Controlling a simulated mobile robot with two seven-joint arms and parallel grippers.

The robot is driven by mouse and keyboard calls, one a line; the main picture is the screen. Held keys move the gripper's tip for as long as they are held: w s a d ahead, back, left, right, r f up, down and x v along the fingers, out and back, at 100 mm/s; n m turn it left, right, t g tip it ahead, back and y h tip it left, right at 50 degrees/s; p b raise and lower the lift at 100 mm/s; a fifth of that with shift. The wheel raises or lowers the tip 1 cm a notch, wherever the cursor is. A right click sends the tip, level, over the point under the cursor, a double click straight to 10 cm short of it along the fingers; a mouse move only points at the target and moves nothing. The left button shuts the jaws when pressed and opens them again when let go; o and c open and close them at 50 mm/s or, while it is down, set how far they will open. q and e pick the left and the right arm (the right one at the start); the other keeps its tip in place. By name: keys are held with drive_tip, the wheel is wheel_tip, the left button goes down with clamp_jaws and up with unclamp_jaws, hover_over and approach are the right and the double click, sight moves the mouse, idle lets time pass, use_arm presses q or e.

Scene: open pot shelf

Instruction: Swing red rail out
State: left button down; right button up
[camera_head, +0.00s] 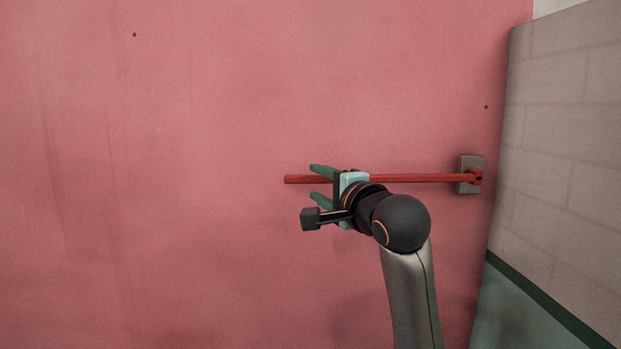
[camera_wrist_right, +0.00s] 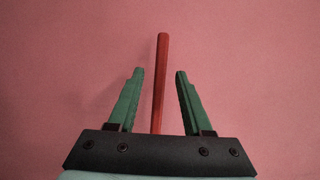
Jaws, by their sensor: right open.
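The red rail (camera_head: 420,178) runs level along the pink wall, from a grey wall bracket (camera_head: 468,163) on the right to a free end on the left. My right gripper (camera_head: 316,182) is open, its green fingers above and below the rail near the free end. In the right wrist view the rail (camera_wrist_right: 161,80) runs between the two spread fingers of the gripper (camera_wrist_right: 159,73), with a gap on each side. Part of the rail is hidden behind my right gripper and wrist. My left gripper is not in view.
The pink wall (camera_head: 200,120) fills most of the view and is bare left of the rail. A pale brick-patterned wall (camera_head: 565,130) with a green lower part (camera_head: 530,315) stands close on the right, beside the bracket.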

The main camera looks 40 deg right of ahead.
sight(312, 180)
drive_tip(key=shift+x, duration=2)
drive_tip(key=shift+c, duration=0.2)
clamp_jaws()
